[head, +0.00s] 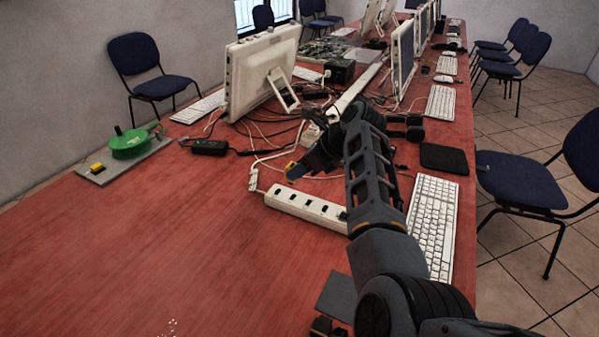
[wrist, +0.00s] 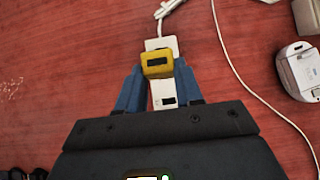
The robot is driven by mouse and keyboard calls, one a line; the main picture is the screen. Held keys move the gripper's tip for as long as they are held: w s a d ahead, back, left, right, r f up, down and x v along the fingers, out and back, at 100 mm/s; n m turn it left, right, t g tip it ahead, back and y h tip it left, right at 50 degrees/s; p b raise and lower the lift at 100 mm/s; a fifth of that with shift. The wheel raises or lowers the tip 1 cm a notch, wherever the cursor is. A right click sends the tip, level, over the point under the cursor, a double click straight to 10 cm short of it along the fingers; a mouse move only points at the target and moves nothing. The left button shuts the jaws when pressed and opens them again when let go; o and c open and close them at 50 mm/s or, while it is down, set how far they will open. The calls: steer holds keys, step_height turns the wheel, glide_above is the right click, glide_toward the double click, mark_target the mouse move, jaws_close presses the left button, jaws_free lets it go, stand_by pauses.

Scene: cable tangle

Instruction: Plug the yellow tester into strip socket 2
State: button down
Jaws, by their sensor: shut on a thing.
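The yellow tester (wrist: 157,64) is held between the blue fingertips of my gripper (wrist: 160,84), which is shut on it. In the head view the tester (head: 292,173) shows at the tip of my gripper (head: 298,168), over the far edge of the white power strip (head: 302,205). It appears raised above the strip, with its prongs hidden. The strip has a row of dark sockets, and its right end is hidden by my arm. In the wrist view the strip (wrist: 161,45) runs below the tester; one socket shows between the fingers, and my gripper body hides the others.
A white cable (wrist: 235,70) runs beside the gripper on the right. A grey board (head: 93,178) at left carries a green reel (head: 130,143) and a small yellow block. Keyboards, monitors and tangled cables lie beyond and right. The front left of the red table (head: 150,250) is clear.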

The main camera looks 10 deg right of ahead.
steer(key=shift+f+b, duration=2.05)
steer(key=shift+b, duration=0.1)
steer(key=shift+r+p, duration=0.1)
steer(key=shift+p, duration=1.05)
steer(key=shift+f+b, duration=0.3)
steer(key=shift+f, duration=1)
steer(key=c, duration=0.7)
jaws_free()
steer(key=shift+o, duration=0.2)
